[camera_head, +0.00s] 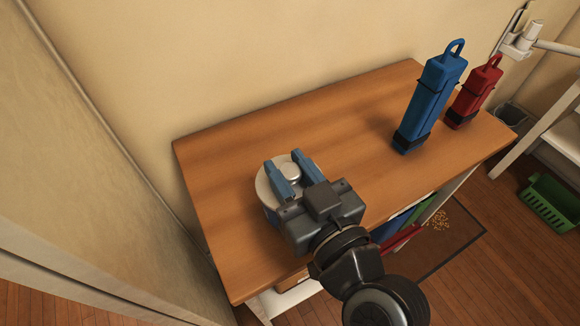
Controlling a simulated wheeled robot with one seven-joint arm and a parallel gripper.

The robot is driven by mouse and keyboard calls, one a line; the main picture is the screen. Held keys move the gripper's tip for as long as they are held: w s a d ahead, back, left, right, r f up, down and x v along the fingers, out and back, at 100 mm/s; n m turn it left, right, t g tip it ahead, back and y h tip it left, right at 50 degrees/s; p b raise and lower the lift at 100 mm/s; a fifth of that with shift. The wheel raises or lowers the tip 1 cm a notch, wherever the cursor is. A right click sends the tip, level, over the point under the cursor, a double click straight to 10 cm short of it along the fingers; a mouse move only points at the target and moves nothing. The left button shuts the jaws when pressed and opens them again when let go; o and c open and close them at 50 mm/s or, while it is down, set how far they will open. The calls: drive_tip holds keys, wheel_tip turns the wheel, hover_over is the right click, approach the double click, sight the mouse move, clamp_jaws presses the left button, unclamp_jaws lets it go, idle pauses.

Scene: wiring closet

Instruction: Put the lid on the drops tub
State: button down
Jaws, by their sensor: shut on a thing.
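A round pale lid (264,188) with a grey knob (291,172) is at the left-middle of the wooden table. My gripper (285,160) has its two blue fingers on either side of the knob and is shut on the lid by it. A bit of a blue round body, seemingly the drops tub (271,215), shows under the lid's near left edge. My gripper hides most of the tub and the near right part of the lid. I cannot tell whether the lid rests on the tub or is held just above it.
The wooden table (215,180) is clear on its left and middle. A tall blue case (432,98) and a red one (473,93) stand at its right end. A wall runs behind. A green basket (551,203) and a dark mat (425,262) are on the floor.

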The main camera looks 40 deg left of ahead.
drive_tip(key=shift+f+b, duration=0.45)
drive_tip(key=c, duration=1.1)
unclamp_jaws()
drive_tip(key=o, duration=0.6)
drive_tip(key=b+v, duration=0.2)
drive_tip(key=v, duration=0.6)
drive_tip(key=shift+b, duration=0.3)
